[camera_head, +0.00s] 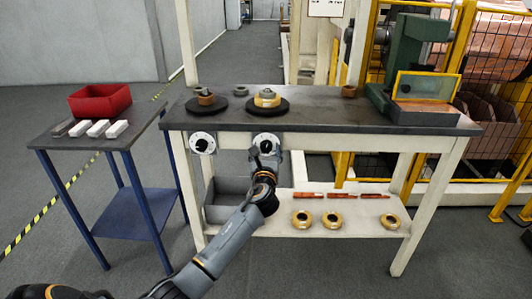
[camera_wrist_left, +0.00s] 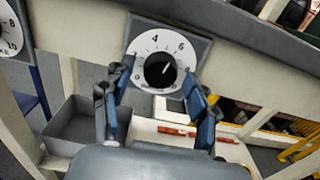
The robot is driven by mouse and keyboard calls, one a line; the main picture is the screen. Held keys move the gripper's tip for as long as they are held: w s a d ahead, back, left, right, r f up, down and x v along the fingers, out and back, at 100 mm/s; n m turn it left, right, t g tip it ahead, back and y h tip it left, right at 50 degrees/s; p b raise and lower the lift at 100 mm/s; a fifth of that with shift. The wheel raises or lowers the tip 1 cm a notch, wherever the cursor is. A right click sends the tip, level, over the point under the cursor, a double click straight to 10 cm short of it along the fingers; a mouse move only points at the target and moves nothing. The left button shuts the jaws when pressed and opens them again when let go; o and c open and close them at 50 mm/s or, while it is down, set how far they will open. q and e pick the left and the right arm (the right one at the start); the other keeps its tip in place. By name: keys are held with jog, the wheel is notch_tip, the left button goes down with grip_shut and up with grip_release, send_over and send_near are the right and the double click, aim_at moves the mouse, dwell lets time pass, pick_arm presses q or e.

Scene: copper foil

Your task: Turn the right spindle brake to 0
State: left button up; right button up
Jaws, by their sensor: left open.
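The right spindle brake is a white numbered dial (camera_head: 264,138) on the front edge of the workbench, under the right turntable. In the left wrist view, its black knob (camera_wrist_left: 160,70) sits in the middle of the white dial face. A pale mark on the knob points up and right, near the 6; the lower numbers are hard to read. My left gripper (camera_head: 266,150) is in front of this dial. Its two fingers (camera_wrist_left: 158,80) are open, one on each side of the knob, and hold nothing; contact cannot be told. My right gripper is not in view.
A similar left dial (camera_head: 203,143) is on the same bench edge. Turntables with copper rings and a green machine (camera_head: 408,50) stand on the bench (camera_head: 320,112). Below are a grey bin (camera_head: 228,212) and a shelf with rings. A blue-legged table (camera_head: 75,144) stands left.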

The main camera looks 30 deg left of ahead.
pick_arm(q)
jog(key=shift+c, duration=0.5)
jog(key=c, duration=1.1)
jog(key=shift+n, duration=0.3)
